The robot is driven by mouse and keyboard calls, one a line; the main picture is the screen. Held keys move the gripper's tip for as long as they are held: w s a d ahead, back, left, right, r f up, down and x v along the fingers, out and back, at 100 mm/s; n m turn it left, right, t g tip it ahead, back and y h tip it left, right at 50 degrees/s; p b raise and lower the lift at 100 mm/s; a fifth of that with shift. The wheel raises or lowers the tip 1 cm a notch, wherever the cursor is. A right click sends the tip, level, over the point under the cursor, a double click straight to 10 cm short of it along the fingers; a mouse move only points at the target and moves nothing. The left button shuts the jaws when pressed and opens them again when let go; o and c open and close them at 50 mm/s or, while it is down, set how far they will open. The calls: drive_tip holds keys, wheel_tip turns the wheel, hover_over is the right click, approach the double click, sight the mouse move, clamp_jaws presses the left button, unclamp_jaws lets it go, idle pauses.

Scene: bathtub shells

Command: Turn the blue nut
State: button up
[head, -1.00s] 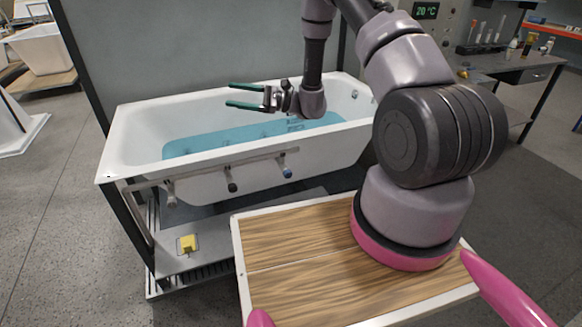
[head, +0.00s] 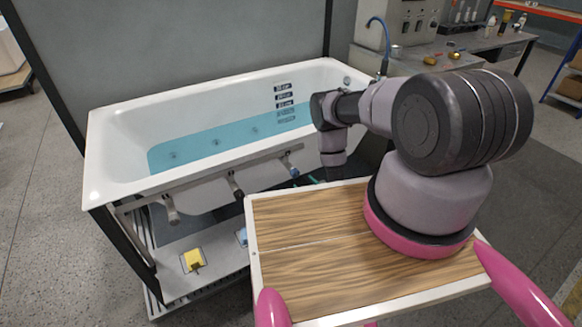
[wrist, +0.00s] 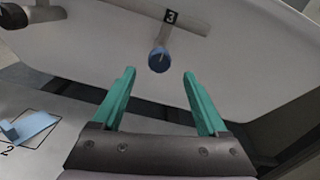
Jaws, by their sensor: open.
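The blue nut (wrist: 158,60) sits at the end of a short stub below a rail on the side of the tub, under a label marked 3. It also shows in the head view (head: 294,172), small, at the right end of the rail. My gripper (wrist: 159,73) is open and empty. Its two teal fingers point towards the nut, which appears between and just beyond their tips; I see no contact. In the head view only bits of teal show beside the tray edge, and the rest of the fingers is hidden.
The white tub (head: 110,170) holds blue water. A dark nut (head: 238,194) and a grey one (head: 173,215) sit farther left on the rail (head: 200,182). A yellow piece (head: 192,260) and a blue piece (wrist: 30,127) lie on the low shelf. My wooden deck is close by.

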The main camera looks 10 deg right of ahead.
sight(291, 169)
drive_tip(key=x, duration=1)
drive_tip(key=shift+w+a, duration=0.15)
drive_tip(key=shift+w, duration=0.25)
clamp_jaws()
